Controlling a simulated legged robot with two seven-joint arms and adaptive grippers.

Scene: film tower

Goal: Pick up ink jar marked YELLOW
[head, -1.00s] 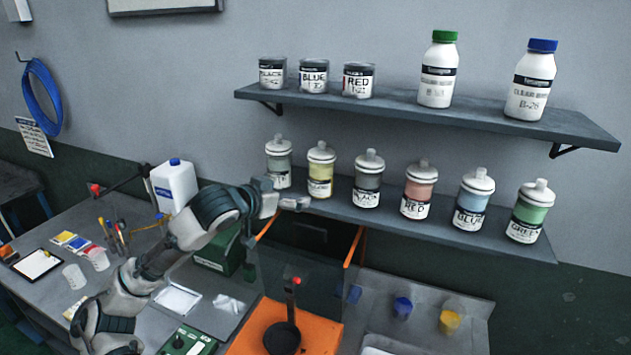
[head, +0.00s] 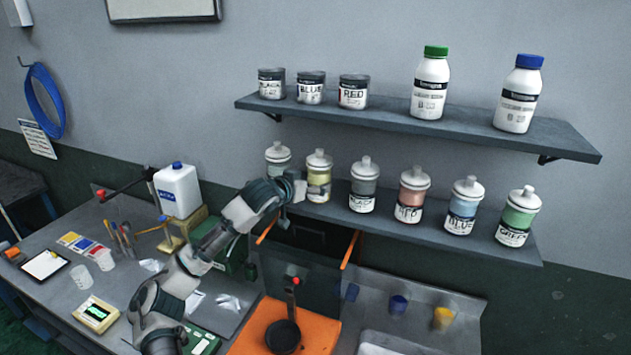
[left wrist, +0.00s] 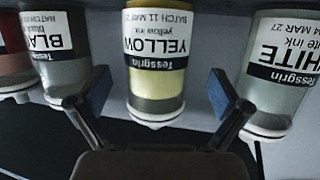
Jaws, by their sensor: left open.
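The ink jar marked YELLOW (head: 318,172) stands on the lower shelf in the head view, second from the left, with a white lid and yellow ink. In the left wrist view the YELLOW jar (left wrist: 157,60) appears upside down, its label readable. My left gripper (head: 299,187) is at the jar's front left in the head view, hiding part of its lower body and label. In the left wrist view the left gripper (left wrist: 158,97) is open, one finger on each side of the jar's width, with gaps showing. My right gripper is not in view.
The WHITE jar (left wrist: 283,70) and the BLACK jar (left wrist: 62,50) stand close on either side of the YELLOW jar. More jars line the lower shelf (head: 440,235). The upper shelf (head: 400,118) with cans and bottles hangs above. An orange-framed bin lies below.

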